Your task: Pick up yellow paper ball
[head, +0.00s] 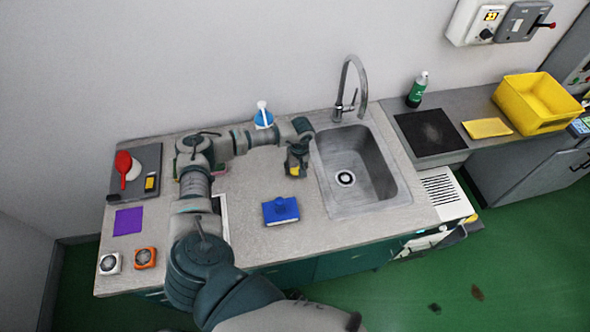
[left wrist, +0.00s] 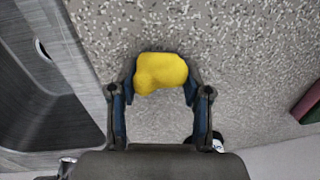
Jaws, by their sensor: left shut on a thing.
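The yellow paper ball (left wrist: 160,73) is a small crumpled lump. In the left wrist view it sits between the fingertips of my left gripper (left wrist: 160,85), which is shut on it. In the head view the ball (head: 294,170) shows as a small yellow patch at the gripper's tip, and my left gripper (head: 296,165) points down over the counter just left of the sink. I cannot tell whether the ball still touches the counter. My right gripper does not show in either view.
The sink (head: 375,200) with its tap (head: 351,85) lies just right of the gripper. A yellow bin (head: 540,100) stands far right. The counter's front middle is mostly clear.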

